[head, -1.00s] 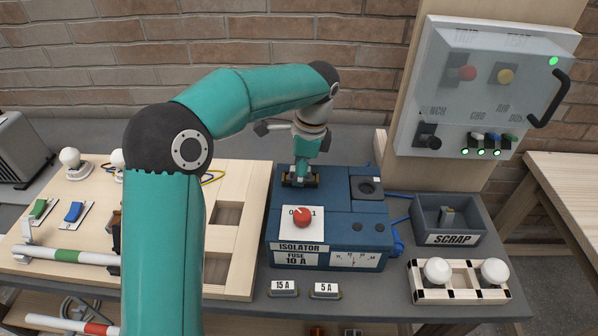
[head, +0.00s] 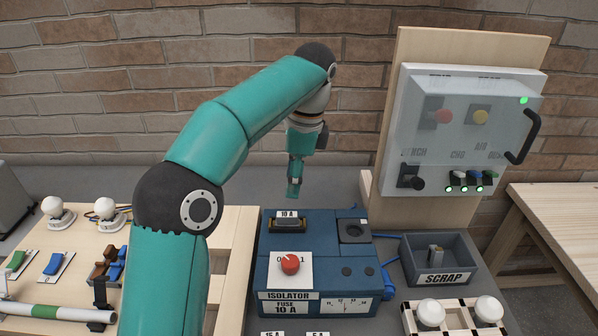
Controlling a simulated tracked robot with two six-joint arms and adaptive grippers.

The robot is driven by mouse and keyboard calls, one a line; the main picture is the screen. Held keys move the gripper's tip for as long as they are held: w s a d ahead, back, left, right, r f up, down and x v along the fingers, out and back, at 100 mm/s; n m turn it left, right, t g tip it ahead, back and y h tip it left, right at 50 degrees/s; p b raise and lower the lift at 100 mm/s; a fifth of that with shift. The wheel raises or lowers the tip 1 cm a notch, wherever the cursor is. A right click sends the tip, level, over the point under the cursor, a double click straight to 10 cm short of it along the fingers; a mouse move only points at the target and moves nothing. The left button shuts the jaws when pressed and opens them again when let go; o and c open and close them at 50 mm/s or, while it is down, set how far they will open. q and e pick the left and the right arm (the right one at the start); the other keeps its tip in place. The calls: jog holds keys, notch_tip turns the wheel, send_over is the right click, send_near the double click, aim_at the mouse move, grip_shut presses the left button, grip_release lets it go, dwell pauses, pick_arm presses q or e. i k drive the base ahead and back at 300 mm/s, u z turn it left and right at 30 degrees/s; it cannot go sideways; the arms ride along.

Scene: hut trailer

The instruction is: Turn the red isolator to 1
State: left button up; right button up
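The red isolator knob (head: 290,265) sits on a white plate (head: 304,280) on top of the blue box (head: 330,262), above the ISOLATOR label. The plate carries a 0 at its left and a 1 at its right. The knob's pale mark seems to point up and left, towards the 0, but it is small. My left gripper (head: 293,190) hangs fingers down above the back of the box, apart from the knob and behind it. It is seen edge-on, so its opening cannot be told; no object shows in it. My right gripper is not in view.
A fuse block (head: 287,224) marked 10 A sits in the box behind the knob. A SCRAP bin (head: 433,260) and a grey panel (head: 455,130) with a green light stand to the right. Lamps and switches lie left.

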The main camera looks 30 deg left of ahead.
aim_at(290, 263)
jog(key=k, duration=1.5)
